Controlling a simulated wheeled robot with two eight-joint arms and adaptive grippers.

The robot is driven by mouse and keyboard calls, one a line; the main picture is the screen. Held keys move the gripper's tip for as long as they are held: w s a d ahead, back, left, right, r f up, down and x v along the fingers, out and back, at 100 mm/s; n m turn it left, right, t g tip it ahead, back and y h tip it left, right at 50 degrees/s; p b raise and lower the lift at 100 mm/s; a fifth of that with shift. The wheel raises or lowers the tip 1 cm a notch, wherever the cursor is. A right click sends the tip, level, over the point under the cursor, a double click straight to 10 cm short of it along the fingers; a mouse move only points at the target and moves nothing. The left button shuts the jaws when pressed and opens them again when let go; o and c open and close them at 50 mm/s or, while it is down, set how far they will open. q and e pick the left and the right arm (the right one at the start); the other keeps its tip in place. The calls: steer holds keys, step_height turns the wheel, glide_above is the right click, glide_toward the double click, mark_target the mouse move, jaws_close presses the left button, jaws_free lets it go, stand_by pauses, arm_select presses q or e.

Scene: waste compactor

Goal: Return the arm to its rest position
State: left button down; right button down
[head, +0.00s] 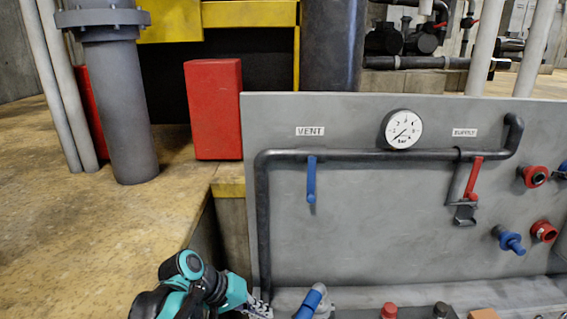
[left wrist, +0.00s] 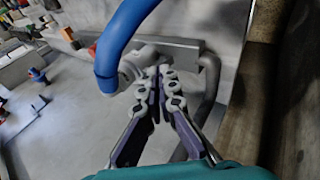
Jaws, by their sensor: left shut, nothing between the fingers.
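My left gripper (head: 258,308) is at the bottom edge of the head view, on a teal and black arm that comes in low. It is just left of a blue-handled fitting (head: 309,304) at the foot of the grey panel. In the left wrist view my left gripper (left wrist: 165,78) is shut, its dark fingers together with nothing between them. A curved blue handle (left wrist: 117,45) passes left of the fingertips in that view. A grey fitting (left wrist: 138,62) is close to the tips; I cannot tell whether they touch. My right gripper is in neither view.
The grey panel (head: 370,230) carries a pressure gauge (head: 403,129), a blue vent lever (head: 311,180) pointing down and a red supply lever (head: 474,178). A red box (head: 213,110) and a grey column (head: 120,110) stand left. Small parts lie along the panel's front ledge (head: 540,292).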

arm_select(q)
steer(key=s+a+f+m+t+y, duration=0.1)
steer(key=s+a+f+t+y, duration=0.2)
steer(key=s+a+y, duration=0.4)
steer(key=shift+s+a+f+t, duration=0.15)
steer(key=shift+s+a+t, duration=0.55)
steer(key=shift+s+a, duration=2.1)
